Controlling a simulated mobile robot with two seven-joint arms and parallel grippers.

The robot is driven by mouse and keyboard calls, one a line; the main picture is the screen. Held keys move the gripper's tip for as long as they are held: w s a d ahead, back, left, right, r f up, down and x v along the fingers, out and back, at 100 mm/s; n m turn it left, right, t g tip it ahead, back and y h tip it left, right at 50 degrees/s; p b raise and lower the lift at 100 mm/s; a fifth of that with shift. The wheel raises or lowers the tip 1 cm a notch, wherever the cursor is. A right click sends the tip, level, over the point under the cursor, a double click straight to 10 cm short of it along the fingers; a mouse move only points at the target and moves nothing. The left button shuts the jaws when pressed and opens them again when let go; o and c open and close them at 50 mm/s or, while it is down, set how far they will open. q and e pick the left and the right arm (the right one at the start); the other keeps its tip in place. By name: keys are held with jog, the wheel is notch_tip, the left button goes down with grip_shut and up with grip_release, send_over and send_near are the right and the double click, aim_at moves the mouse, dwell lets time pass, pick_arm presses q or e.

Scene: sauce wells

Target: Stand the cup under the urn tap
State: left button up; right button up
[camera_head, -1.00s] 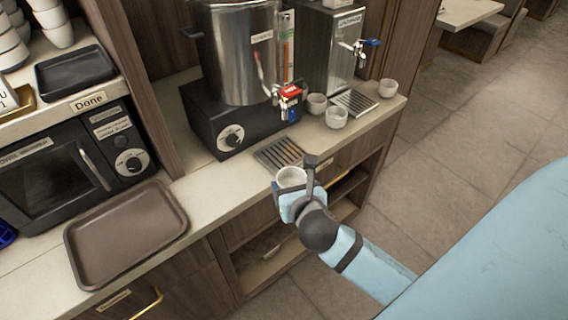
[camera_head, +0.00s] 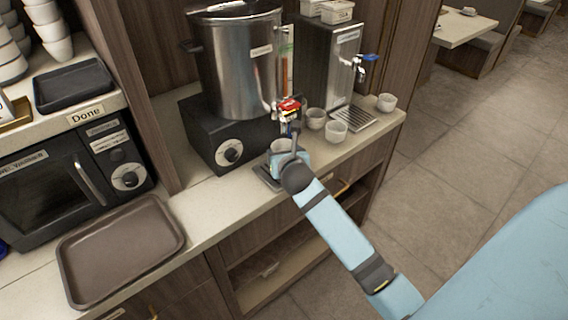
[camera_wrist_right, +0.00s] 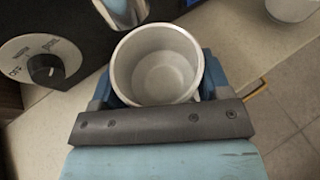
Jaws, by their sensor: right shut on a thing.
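The cup (camera_wrist_right: 157,68) is white, upright and empty inside, seen from above in the right wrist view. My right gripper (camera_wrist_right: 155,92) is shut on it, a finger on each side. In the head view the cup (camera_head: 281,146) is mostly hidden by my right gripper (camera_head: 284,157). It is over the drip tray (camera_head: 266,177) in front of the urn; I cannot tell whether it touches the tray. The urn (camera_head: 239,65) is a large steel cylinder on a black base. Its tap (camera_head: 290,107) has a red part and sits just above and behind the cup. My left gripper is not in view.
A brown tray (camera_head: 120,250) lies at the left, beside a microwave (camera_head: 70,175). The counter's front edge runs under my right arm.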

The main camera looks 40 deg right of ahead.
notch_tip(320, 180, down, 4)
jog(key=shift+r, duration=0.25)
jog(key=o, duration=1)
jog(key=shift+f, duration=0.15)
